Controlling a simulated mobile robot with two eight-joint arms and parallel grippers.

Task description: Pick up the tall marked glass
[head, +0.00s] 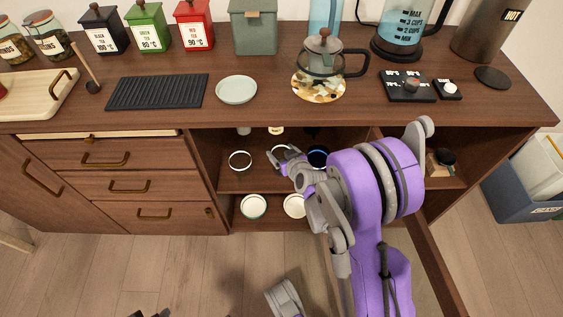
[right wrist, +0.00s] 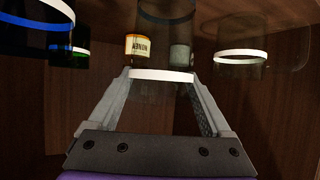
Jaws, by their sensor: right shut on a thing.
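A clear glass with a white band (right wrist: 163,76) stands between the fingers of my right gripper (right wrist: 160,84) in the right wrist view. The fingers are closed against its two sides. In the head view my right gripper (head: 284,154) reaches into the open cabinet under the counter, at the upper shelf. The glass is mostly hidden there by the gripper and arm. I cannot make out any other marking on it. My left gripper is not clearly seen.
Another white-banded glass (head: 240,160) stands to the left on the shelf. A blue-banded glass (head: 317,155) stands close on the right. A honey jar (right wrist: 139,45) is nearby. White-rimmed vessels (head: 254,206) sit on the lower shelf. The counter edge (head: 230,122) overhangs the opening.

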